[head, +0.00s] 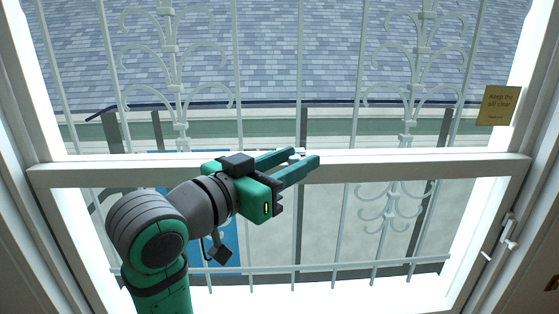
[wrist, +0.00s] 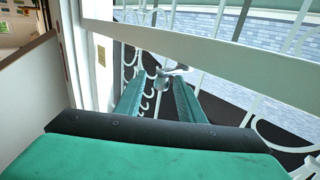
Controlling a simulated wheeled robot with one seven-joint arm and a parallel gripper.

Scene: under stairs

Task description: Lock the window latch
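The window's horizontal rail (head: 420,165) is white and crosses the head view. A small pale latch (head: 299,153) shows on it by my fingertips. In the wrist view the grey-white latch (wrist: 172,71) sits at the far ends of my fingers, with its lever pointing to the side. My gripper (head: 304,157) is open, its two teal fingers apart and reaching to the rail. In the wrist view my gripper (wrist: 159,78) has the latch at its tips, close to the right finger. I cannot tell whether they touch. The latch's far side is hidden.
White bars (head: 341,90) with scrollwork stand behind the glass. A yellow note (head: 497,105) is at the upper right. A white handle (head: 508,232) is on the right side of the frame. A pale upright surface (wrist: 35,90) stands at the wrist view's left.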

